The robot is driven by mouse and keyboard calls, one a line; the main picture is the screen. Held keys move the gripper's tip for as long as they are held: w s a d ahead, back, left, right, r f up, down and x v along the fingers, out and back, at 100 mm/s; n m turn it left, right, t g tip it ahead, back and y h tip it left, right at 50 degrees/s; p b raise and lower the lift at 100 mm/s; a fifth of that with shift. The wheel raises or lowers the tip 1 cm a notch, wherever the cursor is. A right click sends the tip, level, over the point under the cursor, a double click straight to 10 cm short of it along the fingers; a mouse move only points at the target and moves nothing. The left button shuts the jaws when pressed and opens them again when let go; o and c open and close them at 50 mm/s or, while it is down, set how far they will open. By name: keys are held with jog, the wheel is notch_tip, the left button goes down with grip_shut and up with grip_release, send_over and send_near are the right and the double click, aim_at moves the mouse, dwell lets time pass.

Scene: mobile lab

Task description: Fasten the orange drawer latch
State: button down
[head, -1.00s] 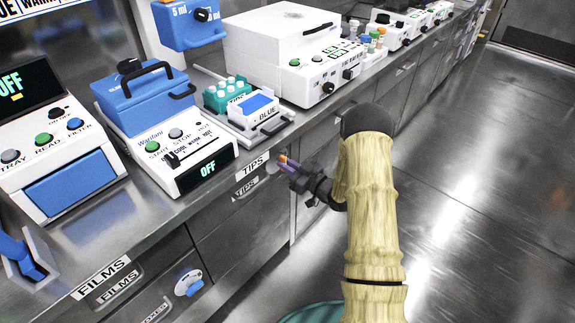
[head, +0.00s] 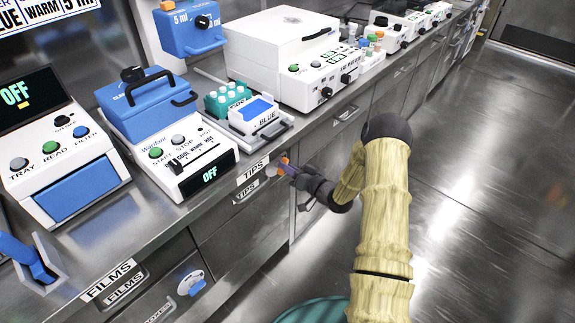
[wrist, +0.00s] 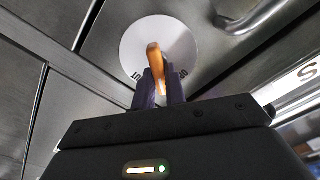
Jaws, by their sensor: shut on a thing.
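The dial plate is mostly hidden there.
A drawer at lower left has a blue latch on a white dial (head: 191,283). The floor at right is clear.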

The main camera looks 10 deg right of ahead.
jog(key=m, duration=0.3)
jog(key=m+p, duration=0.1)
jog(key=m, duration=0.3)
jog(key=m+p, duration=0.1)
jog(key=m, duration=0.2)
jog(key=shift+w+d+f+m, duration=0.1)
jog(key=shift+d+f+m, duration=0.1)
jog(key=shift+f+m, duration=0.2)
jog(key=c, duration=1.4)
grip_release()
jog(key=shift+c, duration=0.2)
jog(key=shift+d, duration=0.1)
jog(key=v, duration=1.7)
jog(key=shift+p, duration=0.45)
jog(key=shift+r, duration=0.1)
